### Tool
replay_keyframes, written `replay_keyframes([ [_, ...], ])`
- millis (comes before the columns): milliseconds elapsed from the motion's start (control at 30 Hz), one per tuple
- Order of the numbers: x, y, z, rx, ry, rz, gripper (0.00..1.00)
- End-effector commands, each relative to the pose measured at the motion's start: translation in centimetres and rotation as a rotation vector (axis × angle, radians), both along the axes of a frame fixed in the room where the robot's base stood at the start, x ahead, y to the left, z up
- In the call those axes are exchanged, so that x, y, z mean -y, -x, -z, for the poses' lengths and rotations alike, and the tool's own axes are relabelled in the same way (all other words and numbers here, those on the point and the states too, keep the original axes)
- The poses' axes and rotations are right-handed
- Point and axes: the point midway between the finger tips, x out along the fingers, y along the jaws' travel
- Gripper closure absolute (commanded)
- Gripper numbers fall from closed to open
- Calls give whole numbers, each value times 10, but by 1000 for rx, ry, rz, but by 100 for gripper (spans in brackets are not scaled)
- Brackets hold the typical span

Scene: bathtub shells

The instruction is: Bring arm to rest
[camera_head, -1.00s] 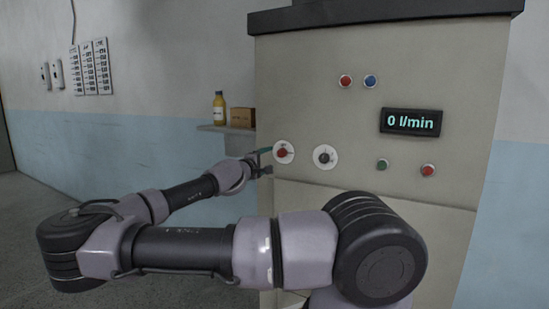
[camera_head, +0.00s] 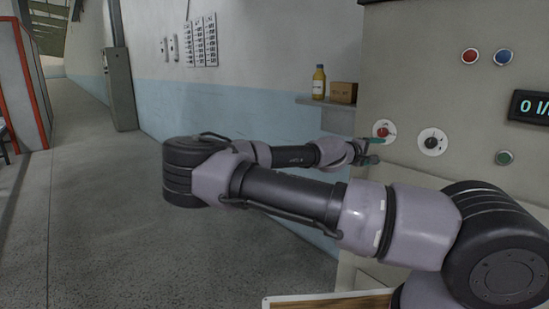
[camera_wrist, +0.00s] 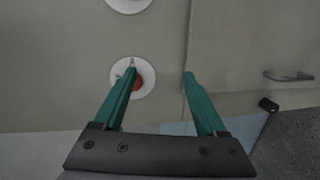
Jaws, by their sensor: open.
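My gripper (camera_head: 375,150) is at the end of my outstretched arm, in front of the control panel (camera_head: 410,75) in the head view. In the wrist view, my gripper (camera_wrist: 160,82) has its two green fingers spread apart with nothing between them. The red knob (camera_head: 383,131) on its white disc is just beside the fingers in the head view. In the wrist view the red knob (camera_wrist: 137,82) shows partly behind the left finger. I cannot tell whether the finger touches it.
A black knob (camera_head: 433,141) sits right of the red one. A shelf (camera_head: 318,101) holds a yellow bottle (camera_head: 319,82) and a cardboard box (camera_head: 343,93). A wooden-topped thing (camera_head: 330,302) shows at the bottom edge. The floor (camera_head: 100,220) at left is open.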

Motion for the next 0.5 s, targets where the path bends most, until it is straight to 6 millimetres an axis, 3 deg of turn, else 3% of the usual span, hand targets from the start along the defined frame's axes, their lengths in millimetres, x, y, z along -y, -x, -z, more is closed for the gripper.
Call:
replay_keyframes([
  [100, 33, 29, 38, -25, -191, 140, 26],
  [200, 45, 54, 69, -46, -347, 248, 26],
  [333, 44, 82, 99, -66, -546, 369, 26],
  [500, 23, 110, 119, -82, -801, 492, 26],
])
